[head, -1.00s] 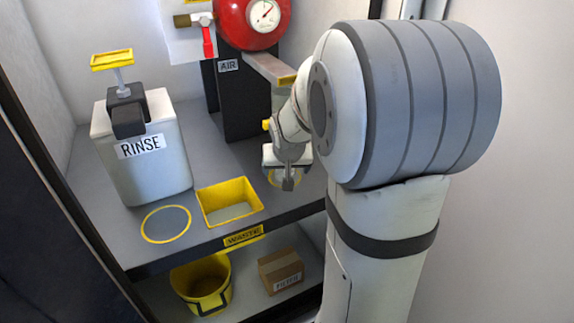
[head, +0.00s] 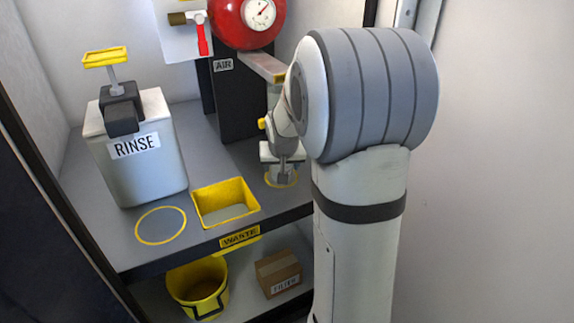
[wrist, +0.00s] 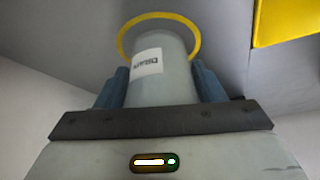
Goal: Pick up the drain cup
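The drain cup (wrist: 163,85) is a pale grey cylinder with a white label, seen in the wrist view between the two blue fingers of my gripper (wrist: 161,86). The fingers lie against both its sides with no gap that I can see. The label's lettering is upside down and partly readable. A yellow ring (wrist: 123,38) on the shelf shows around and behind the cup's far end; I cannot tell whether the cup still touches the shelf. In the head view my gripper (head: 283,170) is at the ring below the pipe, and the cup is mostly hidden.
A yellow tray (head: 246,190) is left of my gripper. The white RINSE container (head: 140,168) stands further left, behind an empty yellow ring (head: 160,241). The red tank (head: 246,22) and AIR post (head: 235,100) are behind. A yellow bucket (head: 180,285) and a box (head: 279,262) are below.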

